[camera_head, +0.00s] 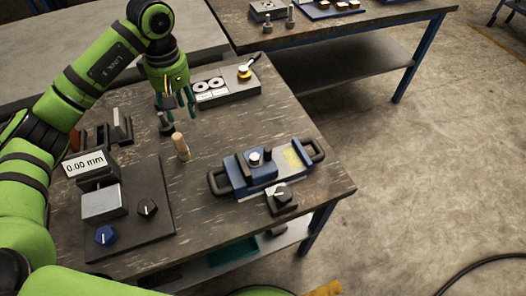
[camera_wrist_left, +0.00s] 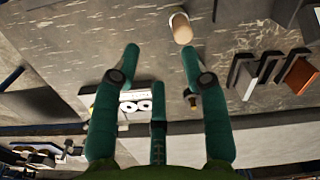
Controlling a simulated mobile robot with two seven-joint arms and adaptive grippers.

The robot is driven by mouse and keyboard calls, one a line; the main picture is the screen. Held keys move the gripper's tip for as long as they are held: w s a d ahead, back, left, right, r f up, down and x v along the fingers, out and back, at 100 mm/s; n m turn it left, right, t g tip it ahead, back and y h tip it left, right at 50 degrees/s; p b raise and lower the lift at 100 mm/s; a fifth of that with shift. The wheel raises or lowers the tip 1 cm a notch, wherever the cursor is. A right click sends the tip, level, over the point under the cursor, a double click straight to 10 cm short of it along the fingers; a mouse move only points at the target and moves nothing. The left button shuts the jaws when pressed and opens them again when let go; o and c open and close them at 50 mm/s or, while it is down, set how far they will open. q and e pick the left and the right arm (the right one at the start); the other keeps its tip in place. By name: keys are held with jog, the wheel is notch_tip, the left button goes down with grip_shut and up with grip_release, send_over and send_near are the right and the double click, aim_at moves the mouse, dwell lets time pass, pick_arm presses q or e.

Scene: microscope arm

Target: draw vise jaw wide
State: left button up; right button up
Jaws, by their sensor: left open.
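A blue fixture (camera_head: 235,176) with a black handle at each end lies at the right front of the table; it looks like the vise. It has a raised blue block, a silver knob on top and a yellow label. How wide its jaw stands is too small to tell. My left gripper (camera_head: 178,98) is open and empty, pointing down over the back of the table, well to the upper left of the fixture. In the left wrist view its green fingers (camera_wrist_left: 160,58) are spread with nothing between them. My right gripper is not in view.
A wooden-topped peg (camera_head: 181,147) stands below my left gripper; it also shows in the wrist view (camera_wrist_left: 181,28). A panel with dials (camera_head: 220,86) is behind. A dark plate (camera_head: 155,215) with knobs, a grey block and a 0.00 mm display (camera_head: 86,164) is at left.

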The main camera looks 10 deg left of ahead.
pick_arm(q)
jog(key=d+f+n+p, duration=0.1)
jog(key=d+n+p, duration=0.15)
jog(key=d, duration=0.65)
jog(key=n+p, duration=0.2)
jog(key=n, duration=0.3)
send_over(268, 149)
jog(key=shift+w+a+f+m, duration=0.1)
jog(key=shift+f+m, duration=0.05)
jog(key=shift+f, duration=0.35)
jog(key=shift+a+f+m, duration=0.1)
jog(key=shift+f, duration=0.4)
jog(key=shift+d+f, duration=0.15)
jog(key=shift+f, duration=0.1)
notch_tip(268, 149, down, 6)
jog(key=shift+r+p, duration=0.15)
jog(key=shift+p, duration=1.1)
jog(key=shift+f, duration=0.6)
grip_shut()
